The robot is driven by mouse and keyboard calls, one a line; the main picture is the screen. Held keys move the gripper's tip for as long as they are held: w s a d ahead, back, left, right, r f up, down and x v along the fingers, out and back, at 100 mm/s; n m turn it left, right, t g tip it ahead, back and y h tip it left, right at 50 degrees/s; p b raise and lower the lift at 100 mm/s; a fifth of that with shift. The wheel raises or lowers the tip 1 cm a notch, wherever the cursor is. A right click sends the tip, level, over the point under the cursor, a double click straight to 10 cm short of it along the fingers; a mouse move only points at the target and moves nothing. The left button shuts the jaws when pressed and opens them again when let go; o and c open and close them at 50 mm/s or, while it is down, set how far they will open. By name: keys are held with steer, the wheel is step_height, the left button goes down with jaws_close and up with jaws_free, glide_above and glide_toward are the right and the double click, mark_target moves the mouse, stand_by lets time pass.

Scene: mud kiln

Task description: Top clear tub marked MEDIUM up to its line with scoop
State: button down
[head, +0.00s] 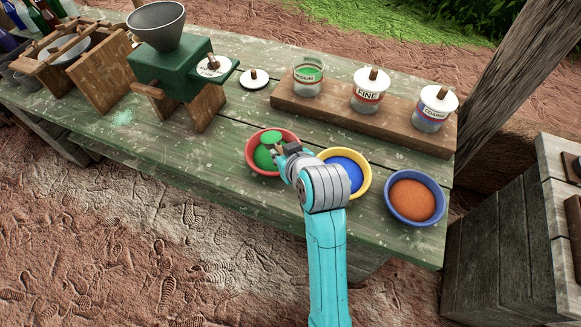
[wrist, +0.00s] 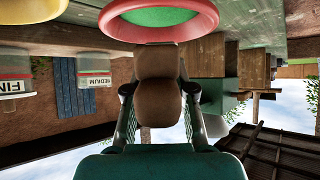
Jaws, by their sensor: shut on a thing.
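The clear MEDIUM tub (head: 307,88) stands without a lid on the wooden stand, green powder inside; I cannot make out its fill line. It also shows upside down in the wrist view (wrist: 96,74). The red bowl (head: 252,160) of green powder sits at the table's front; its rim also shows in the wrist view (wrist: 207,27). My gripper (head: 280,153) is over this bowl, shut on the scoop's brown handle (wrist: 158,104). A round green patch (head: 271,137) at the bowl's far side looks like the scoop's heaped head. The lower scoop is hard to make out.
The yellow bowl (head: 367,172) of blue powder and blue bowl (head: 430,218) of orange powder stand to the right. Lidded FINE (head: 368,96) and COARSE (head: 434,114) tubs share the stand (head: 337,117). A loose lid (head: 254,80) lies left of it, near the green grinder (head: 165,72).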

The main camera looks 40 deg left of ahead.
steer(key=shift+s+d+r+t+y, duration=0.15)
steer(key=shift+r+t+y, duration=0.1)
steer(key=shift+r+y, duration=0.3)
steer(key=shift+d+r+t+y, duration=0.2)
steer(key=shift+r+t+y, duration=0.1)
steer(key=shift+r, duration=0.35)
steer(key=shift+s+d+r+t+y, duration=0.15)
steer(key=shift+r+t+y, duration=0.1)
steer(key=shift+r+y, duration=0.3)
